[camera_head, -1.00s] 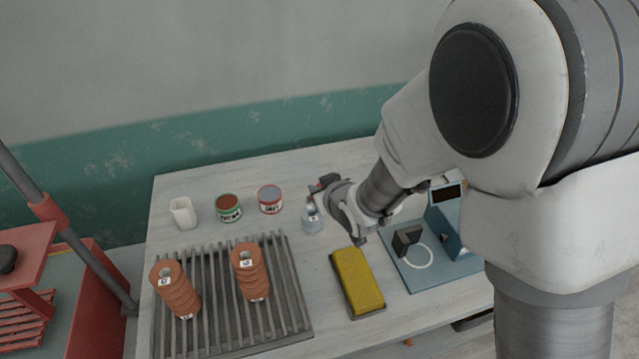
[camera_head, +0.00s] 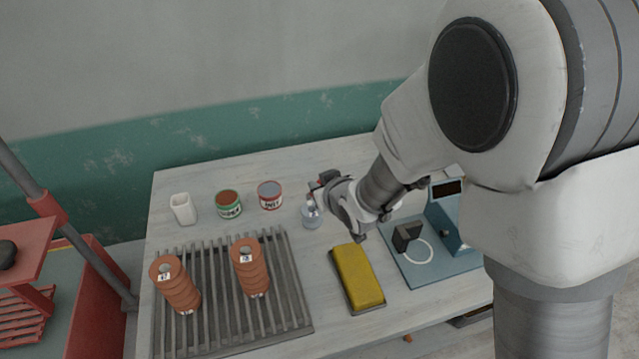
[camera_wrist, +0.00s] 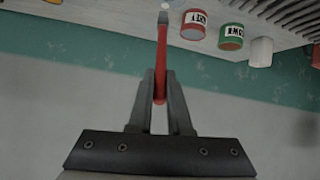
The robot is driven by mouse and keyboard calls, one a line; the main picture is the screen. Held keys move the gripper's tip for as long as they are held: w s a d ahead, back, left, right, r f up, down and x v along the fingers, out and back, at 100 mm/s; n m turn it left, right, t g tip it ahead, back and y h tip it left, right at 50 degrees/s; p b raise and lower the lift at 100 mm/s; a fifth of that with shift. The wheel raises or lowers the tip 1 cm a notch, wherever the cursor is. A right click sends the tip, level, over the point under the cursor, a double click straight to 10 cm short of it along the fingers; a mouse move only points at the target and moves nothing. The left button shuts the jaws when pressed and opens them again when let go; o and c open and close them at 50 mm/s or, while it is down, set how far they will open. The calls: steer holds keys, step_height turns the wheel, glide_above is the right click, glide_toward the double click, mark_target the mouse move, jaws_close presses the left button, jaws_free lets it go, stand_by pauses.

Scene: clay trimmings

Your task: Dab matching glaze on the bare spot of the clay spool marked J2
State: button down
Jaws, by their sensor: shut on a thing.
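My gripper (camera_wrist: 160,88) is shut on a red-handled brush (camera_wrist: 161,60), which points away from the fingers. In the head view my gripper (camera_head: 322,190) is above a small glass jar (camera_head: 312,221) at the back of the table. Two brown clay spools stand on a slatted rack (camera_head: 224,300): a left spool (camera_head: 178,290) and a right spool (camera_head: 251,272). Each has small white labels, too small to read surely. A green can with brown contents (camera_head: 229,208) and a red-banded can with grey-blue contents (camera_head: 270,197) stand behind the rack. No bare spot is discernible.
A white cup (camera_head: 183,210) stands at the back left. A yellow sponge (camera_head: 358,278) in a dark tray lies right of the rack. A blue stand (camera_head: 445,266) with a dark block (camera_head: 407,237) is farther right. A red frame (camera_head: 85,300) stands left of the table.

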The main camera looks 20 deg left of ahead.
steer(key=shift+f+b, duration=0.35)
steer(key=shift+b, duration=0.4)
stand_by(1.7)
stand_by(0.4)
